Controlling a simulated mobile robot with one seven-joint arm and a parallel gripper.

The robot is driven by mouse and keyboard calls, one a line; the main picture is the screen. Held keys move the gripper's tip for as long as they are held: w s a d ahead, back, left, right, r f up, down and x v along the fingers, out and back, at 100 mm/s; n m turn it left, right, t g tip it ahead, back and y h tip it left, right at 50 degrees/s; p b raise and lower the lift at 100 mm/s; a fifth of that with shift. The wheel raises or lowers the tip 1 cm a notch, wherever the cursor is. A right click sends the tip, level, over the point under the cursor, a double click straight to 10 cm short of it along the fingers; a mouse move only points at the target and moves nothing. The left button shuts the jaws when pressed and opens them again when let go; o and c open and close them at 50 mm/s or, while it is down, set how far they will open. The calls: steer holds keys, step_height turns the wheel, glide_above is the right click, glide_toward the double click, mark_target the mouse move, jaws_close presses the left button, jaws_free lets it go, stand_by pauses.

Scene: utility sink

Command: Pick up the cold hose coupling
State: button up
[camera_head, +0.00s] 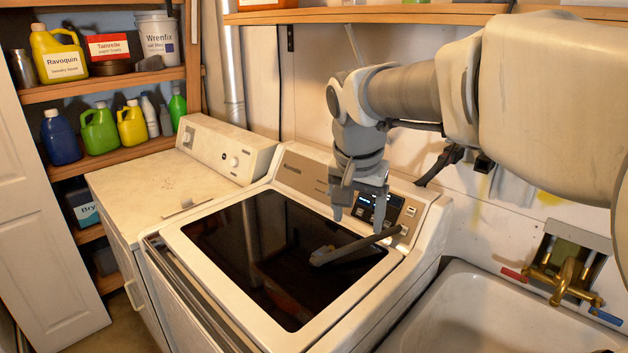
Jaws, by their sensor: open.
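My gripper (358,218) points down over the right back part of the washing machine's dark lid. Its two fingers are apart and nothing shows between them. A dark grey hose (372,243) lies across the lid just below and in front of the fingers, running from the right edge towards the middle. Its left end has a thicker grey piece (322,256), which looks like a coupling. It is apart from the fingers. I cannot tell from any marking whether it is the cold one.
The washer's control panel (380,206) stands behind the gripper. A shelf (380,14) runs above. The lid's left part is clear.

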steer(key=w+a+f+m, duration=0.2)
steer(key=w+a, duration=0.3)
steer(key=w, duration=0.2)
steer(key=m+h, duration=0.2)
glide_toward(315, 256)
steer(key=x, duration=0.2)
steer(key=p+x, duration=0.1)
steer(key=shift+w+d+f, duration=0.15)
steer(key=shift+w+d, duration=0.2)
steer(key=shift+d, duration=0.05)
steer(key=shift+a+p+x, duration=0.15)
steer(key=shift+p+x, duration=0.05)
steer(key=shift+x, duration=1.15)
steer(key=shift+a+p+x, duration=0.15)
steer(key=shift+p+x, duration=0.05)
steer(key=shift+x, duration=1.15)
steer(key=shift+s+f, duration=0.1)
steer(key=shift+s, duration=0.1)
jaws_close()
